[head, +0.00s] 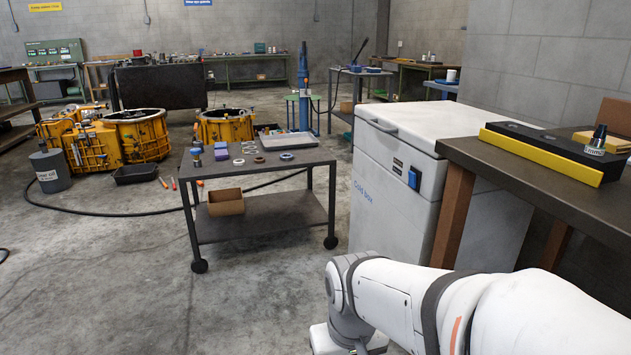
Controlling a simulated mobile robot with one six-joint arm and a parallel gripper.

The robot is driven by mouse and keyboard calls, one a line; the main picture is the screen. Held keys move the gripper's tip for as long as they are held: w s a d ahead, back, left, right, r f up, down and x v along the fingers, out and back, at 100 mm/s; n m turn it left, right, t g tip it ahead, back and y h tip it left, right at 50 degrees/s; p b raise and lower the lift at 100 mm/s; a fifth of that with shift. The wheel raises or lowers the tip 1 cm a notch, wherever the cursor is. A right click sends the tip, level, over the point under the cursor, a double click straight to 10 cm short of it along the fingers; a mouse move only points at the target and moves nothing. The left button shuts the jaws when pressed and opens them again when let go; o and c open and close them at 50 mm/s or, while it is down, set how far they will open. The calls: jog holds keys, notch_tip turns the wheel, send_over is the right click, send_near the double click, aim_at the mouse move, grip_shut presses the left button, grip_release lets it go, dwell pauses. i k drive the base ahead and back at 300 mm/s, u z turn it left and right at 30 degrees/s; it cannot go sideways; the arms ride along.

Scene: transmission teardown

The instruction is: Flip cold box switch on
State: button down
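The cold box (392,212) is a white chest with a closed lid, standing right of centre and labelled "Cold Box" in blue on its side. Its blue switch (413,179) is on the upper side facing me, beside small dark labels. Whether the switch is on or off is too small to tell. My white arm reaches in from the lower right, below and in front of the box. The end of my gripper is out of the picture, so its fingers do not show.
A wheeled cart (266,215) with small parts stands left of the box. A dark bench (520,170) with a yellow-edged block (544,153) adjoins its right side. Yellow housings (137,135) and a grey oil can (50,171) are farther left.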

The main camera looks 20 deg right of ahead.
aim_at(411, 175)
jog(key=z, duration=0.15)
jog(key=i, duration=0.95)
jog(key=u, duration=0.1)
